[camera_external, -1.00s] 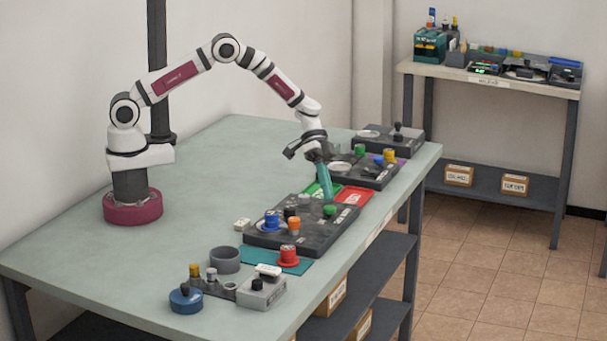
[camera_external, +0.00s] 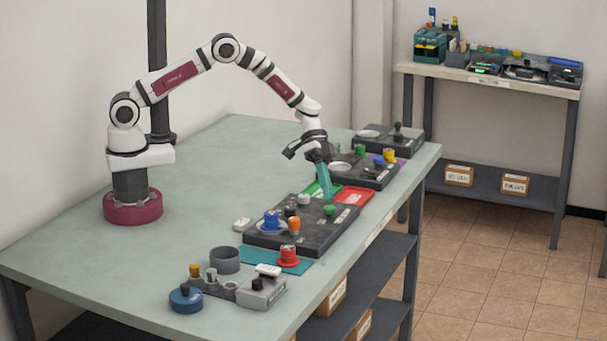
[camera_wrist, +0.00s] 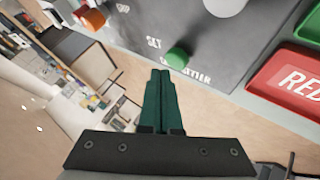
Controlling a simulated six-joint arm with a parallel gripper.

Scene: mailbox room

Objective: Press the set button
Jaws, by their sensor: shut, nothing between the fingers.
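A dark control panel (camera_external: 318,238) with several coloured knobs and buttons lies near the table's front edge. A small green button (camera_external: 329,210) sits at its far end. In the wrist view the green button (camera_wrist: 178,58) has the printed word SET (camera_wrist: 153,43) to its left and other lettering below, partly hidden. My gripper (camera_external: 326,196) points down with its teal fingers closed together and empty. In the wrist view the gripper's fingertips (camera_wrist: 162,72) are just below and left of the green button. I cannot tell whether they touch it.
A red tray (camera_external: 353,196) and a green tray (camera_external: 315,189) lie behind the panel. Orange (camera_external: 294,225), blue (camera_external: 272,219) and red (camera_external: 288,254) knobs stand nearer the camera. Another dark panel (camera_external: 375,175) stands beyond. The table's left half is clear.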

